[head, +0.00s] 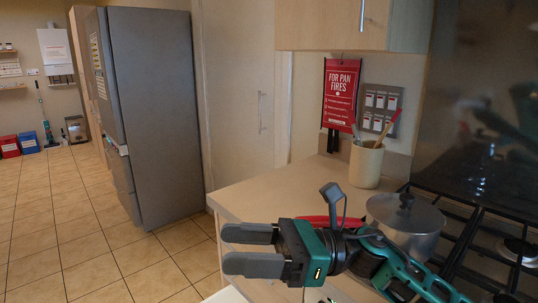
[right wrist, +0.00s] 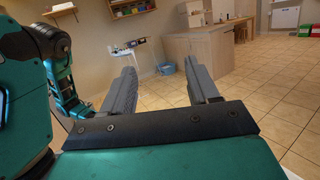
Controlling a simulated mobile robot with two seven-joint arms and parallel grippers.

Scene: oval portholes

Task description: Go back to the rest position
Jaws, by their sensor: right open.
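My right gripper (head: 248,249) shows low in the middle of the head view, with its two grey fingers pointing left. The fingers are apart with nothing between them. It is in front of the counter's near end. In the right wrist view the same open fingers (right wrist: 166,88) point out over the tiled floor. A teal arm of mine stands at the left of the wrist view. My left gripper does not show in the head view, and I cannot make it out for sure in the wrist view.
The counter (head: 270,193) holds a lidded metal pot (head: 405,222) on the stove and a utensil crock (head: 366,166), close to my right arm. A red object (head: 325,221) lies behind the gripper. A grey fridge (head: 155,115) stands at the left. The tiled floor (head: 60,220) is clear.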

